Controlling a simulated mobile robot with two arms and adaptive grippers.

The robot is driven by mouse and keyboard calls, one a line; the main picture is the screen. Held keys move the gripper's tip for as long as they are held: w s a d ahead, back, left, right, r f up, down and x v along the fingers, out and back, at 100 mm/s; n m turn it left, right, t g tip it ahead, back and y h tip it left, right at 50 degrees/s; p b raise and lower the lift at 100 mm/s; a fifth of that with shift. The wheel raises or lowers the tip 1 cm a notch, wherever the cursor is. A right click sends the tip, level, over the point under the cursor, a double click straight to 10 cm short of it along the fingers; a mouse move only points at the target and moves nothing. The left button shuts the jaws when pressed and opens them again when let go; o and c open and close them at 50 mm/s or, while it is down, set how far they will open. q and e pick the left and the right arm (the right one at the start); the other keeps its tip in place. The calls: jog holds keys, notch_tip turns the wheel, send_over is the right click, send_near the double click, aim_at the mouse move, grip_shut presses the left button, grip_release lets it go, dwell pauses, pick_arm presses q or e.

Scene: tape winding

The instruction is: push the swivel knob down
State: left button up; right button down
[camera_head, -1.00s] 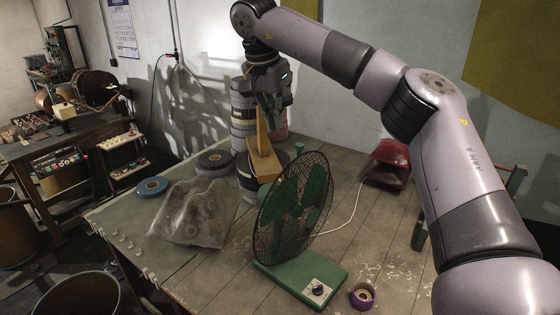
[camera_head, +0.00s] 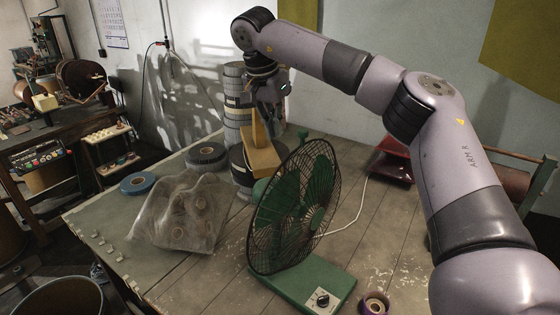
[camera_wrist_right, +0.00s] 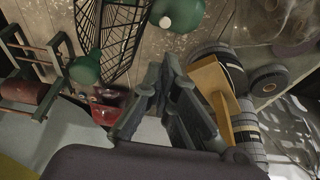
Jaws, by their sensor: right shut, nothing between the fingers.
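The green fan (camera_head: 300,200) stands on the table with its round wire cage tilted. Its green motor housing (camera_head: 262,188) shows behind the cage at the left. In the right wrist view, a pale round knob (camera_wrist_right: 165,21) sits on the green housing (camera_wrist_right: 186,12) at the top edge; I take it for the swivel knob. In the head view I cannot make this knob out. My right gripper (camera_head: 268,112) is shut and empty, above and behind the fan, apart from the knob. Its fingers (camera_wrist_right: 168,72) point toward the housing in the wrist view. My left gripper is not in view.
A yellow wooden piece (camera_head: 262,160) stands just below my right gripper, beside stacked tape rolls (camera_head: 235,105). A plastic bag of rolls (camera_head: 182,215) lies left of the fan. A red object (camera_head: 392,160) is at the back right. A purple roll (camera_head: 374,305) is at the front.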

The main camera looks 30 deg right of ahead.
jog(key=p+x, duration=0.1)
jog(key=x, duration=0.2)
jog(key=p+x, duration=0.1)
jog(key=x, duration=0.2)
jog(key=p+x, duration=0.1)
jog(key=x, duration=0.3)
jog(key=shift+s+a+f, duration=0.15)
jog(key=shift+s+a, duration=0.1)
jog(key=shift+a, duration=0.15)
jog(key=shift+s+f, duration=0.1)
jog(key=shift+f, duration=0.2)
notch_tip(320, 180, down, 2)
jog(key=shift+f+b, duration=0.2)
jog(key=shift+b, duration=0.25)
jog(key=shift+a, duration=0.1)
jog(key=shift+r, duration=0.1)
